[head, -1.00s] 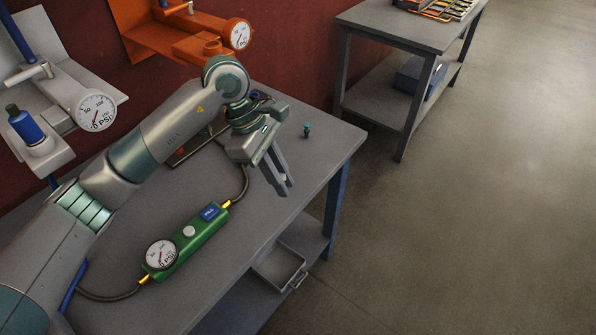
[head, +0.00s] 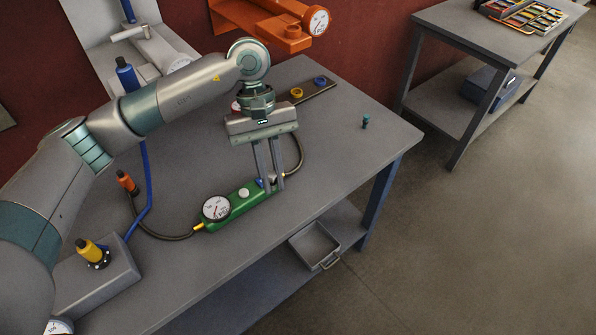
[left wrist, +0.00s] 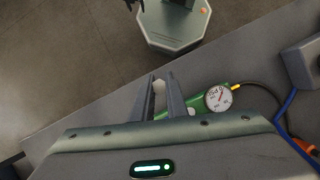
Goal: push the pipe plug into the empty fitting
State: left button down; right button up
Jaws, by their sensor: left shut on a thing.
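A small teal plug-like piece (head: 366,121) stands on the grey table near its right end, apart from my grippers; it looks most like the pipe plug. A dark strip (head: 316,91) at the table's back carries a yellow ring-shaped fitting (head: 297,93) and a blue one (head: 320,80); I cannot tell which fitting is empty. My left gripper (head: 272,188) points down, its fingers on the right end of a green gauge box (head: 238,206), partly hiding its blue label. The left wrist view shows the box (left wrist: 200,105) at the fingers. A dark claw, apparently my right gripper (left wrist: 134,4), is cut off at the top.
A hose (head: 298,150) and a dark cable (head: 160,234) run from the green box. A block with a yellow-topped fitting (head: 88,250) is at the left. An orange bracket with a gauge (head: 275,22) is on the wall. The table's right end is mostly clear.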

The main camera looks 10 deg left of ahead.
pick_arm(q)
jog(key=s+a+r+m+y+p, duration=0.1)
jog(key=s+a+m, duration=0.1)
jog(key=a, duration=0.3)
jog(key=s+a+r+m+y+p, duration=0.1)
jog(key=s+a+r+m, duration=0.1)
jog(key=a, duration=0.3)
jog(key=shift+s+a+r+m, duration=0.15)
jog(key=shift+s+r+m, duration=0.1)
jog(key=shift+s+m, duration=0.5)
pick_arm(e)
jog(key=s+r, duration=0.2)
jog(key=s, duration=0.1)
jog(key=shift+d+r+g, duration=0.25)
jog(key=shift+d+g, duration=0.05)
jog(key=shift+d, duration=0.05)
